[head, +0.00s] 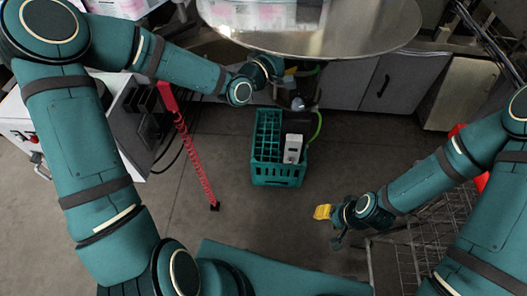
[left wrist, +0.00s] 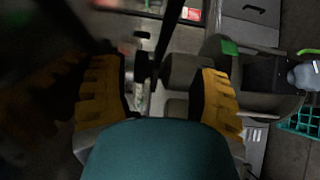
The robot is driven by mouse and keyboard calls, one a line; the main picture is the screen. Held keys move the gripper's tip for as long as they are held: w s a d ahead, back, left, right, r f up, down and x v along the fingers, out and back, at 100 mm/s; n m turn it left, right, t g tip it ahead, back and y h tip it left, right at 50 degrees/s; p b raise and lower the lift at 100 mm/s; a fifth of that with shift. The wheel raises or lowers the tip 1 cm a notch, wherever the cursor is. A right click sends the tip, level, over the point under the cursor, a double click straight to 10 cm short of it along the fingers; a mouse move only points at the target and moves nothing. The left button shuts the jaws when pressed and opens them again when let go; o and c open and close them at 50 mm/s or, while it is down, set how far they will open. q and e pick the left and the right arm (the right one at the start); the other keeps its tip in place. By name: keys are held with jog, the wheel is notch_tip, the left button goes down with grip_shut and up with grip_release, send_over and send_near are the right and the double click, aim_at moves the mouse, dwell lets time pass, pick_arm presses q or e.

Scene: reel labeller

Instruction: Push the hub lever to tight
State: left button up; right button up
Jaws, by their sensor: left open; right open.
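A large round steel disc (head: 370,35) is at the top of the head view. My left gripper (head: 290,76) is at its lower edge, partly hidden by the disc and my wrist. In the left wrist view, my left gripper (left wrist: 160,92) is open, with a yellow pad on each side. Dark bar-like parts (left wrist: 150,68) show between and beyond the fingers; I cannot tell whether one is the hub lever, nor whether the fingers touch them. My right gripper (head: 331,227) is open and empty, low at the right over the floor.
A green crate (head: 277,181) stands on the floor with a white box (head: 293,148) in it. A wire basket (head: 405,255) is at the lower right. Grey cabinets (head: 385,85) line the back.

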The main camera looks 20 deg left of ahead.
pick_arm(q)
jog(key=w+a+p+v, duration=0.1)
jog(key=a+p+v, duration=0.1)
jog(key=v, duration=1)
jog(key=s+d+f+m+g+y, duration=0.1)
jog(key=s+d+f+m+g, duration=0.2)
jog(key=f, duration=0.7)
jog(key=s+d+f+m+g+y, duration=0.2)
jog(key=s+d+f+g, duration=0.3)
jog(key=f, duration=0.6)
jog(key=shift+s+f+m+g, duration=0.15)
jog(key=shift+f+m+g, duration=0.05)
jog(key=shift+m+g, duration=0.2)
